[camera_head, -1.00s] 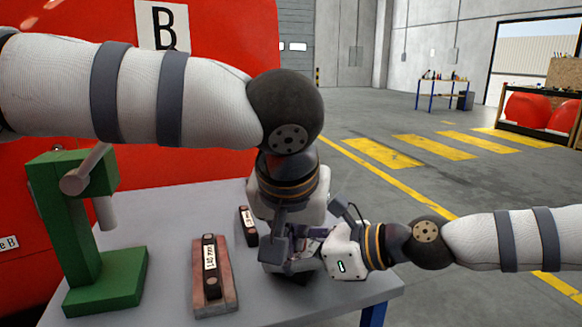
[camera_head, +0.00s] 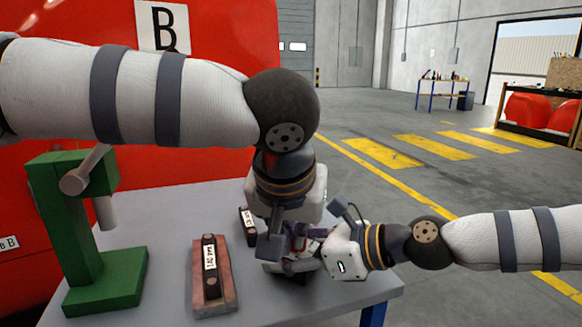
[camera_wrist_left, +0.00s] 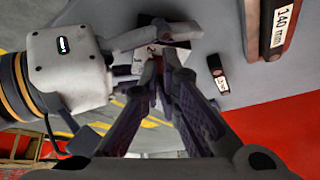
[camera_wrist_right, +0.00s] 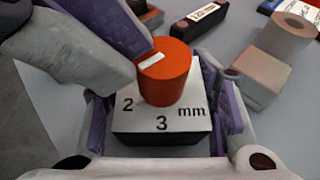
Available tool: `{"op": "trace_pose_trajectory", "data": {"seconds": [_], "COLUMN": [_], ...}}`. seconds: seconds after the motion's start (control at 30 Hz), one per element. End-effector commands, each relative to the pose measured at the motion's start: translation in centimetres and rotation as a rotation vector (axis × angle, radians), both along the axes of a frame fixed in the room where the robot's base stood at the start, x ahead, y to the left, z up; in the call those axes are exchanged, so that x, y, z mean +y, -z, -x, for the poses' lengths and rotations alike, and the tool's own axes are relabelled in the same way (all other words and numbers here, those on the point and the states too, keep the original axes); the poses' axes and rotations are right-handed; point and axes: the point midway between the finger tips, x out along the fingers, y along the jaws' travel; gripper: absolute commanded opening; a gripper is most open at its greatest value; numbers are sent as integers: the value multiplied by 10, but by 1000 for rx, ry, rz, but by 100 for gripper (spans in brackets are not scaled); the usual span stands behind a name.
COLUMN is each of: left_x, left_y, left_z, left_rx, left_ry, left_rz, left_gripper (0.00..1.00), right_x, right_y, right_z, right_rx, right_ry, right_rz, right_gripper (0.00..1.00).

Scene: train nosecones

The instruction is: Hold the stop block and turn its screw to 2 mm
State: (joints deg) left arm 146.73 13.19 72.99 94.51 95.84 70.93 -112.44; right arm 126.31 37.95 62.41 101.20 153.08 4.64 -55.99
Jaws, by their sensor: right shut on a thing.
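The stop block (camera_wrist_right: 160,135) is dark with a white top marked 2, 3 and mm. Its orange-red screw knob (camera_wrist_right: 165,78) stands upright on top, with a white mark near the 2 side. My right gripper (camera_wrist_right: 165,118) is shut on the block, its purple pads on both sides. My left gripper (camera_head: 290,250) points down over the block in the head view. In the left wrist view, the left fingers (camera_wrist_left: 164,65) are a little apart, with a red sliver between the tips. The right wrist view shows them at the knob's left side; contact is unclear.
A 140 mm bar on a reddish base (camera_head: 228,296) and a smaller labelled black bar (camera_head: 248,226) lie left of my grippers. A green stand (camera_head: 85,235) is at the table's left. The grey table's (camera_head: 150,312) front and right edges are close to my grippers.

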Motion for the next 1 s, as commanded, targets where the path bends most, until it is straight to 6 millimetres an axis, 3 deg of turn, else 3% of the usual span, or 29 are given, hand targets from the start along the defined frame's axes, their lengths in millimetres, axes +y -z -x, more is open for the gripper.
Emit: {"op": "trace_pose_trajectory", "data": {"seconds": [0.23,0.6,0.97,1.0], "left_x": [3,-1,-1,-1], "left_y": [-1,-55,-60,-59], "left_z": [6,8,8,8], "left_rx": [2,1,2,2], "left_ry": [-4,-1,0,0], "left_rz": [-3,-1,0,0], "left_gripper": [0,0,0,0], "right_x": [3,1,1,1], "right_y": [-3,-2,-2,-2], "right_z": [2,1,0,0], "right_rx": [-2,-2,-1,-1], "right_ry": [-9,-3,-1,-1], "right_rz": [-3,-2,-2,-2], "right_gripper": [11,11,11,55]}}
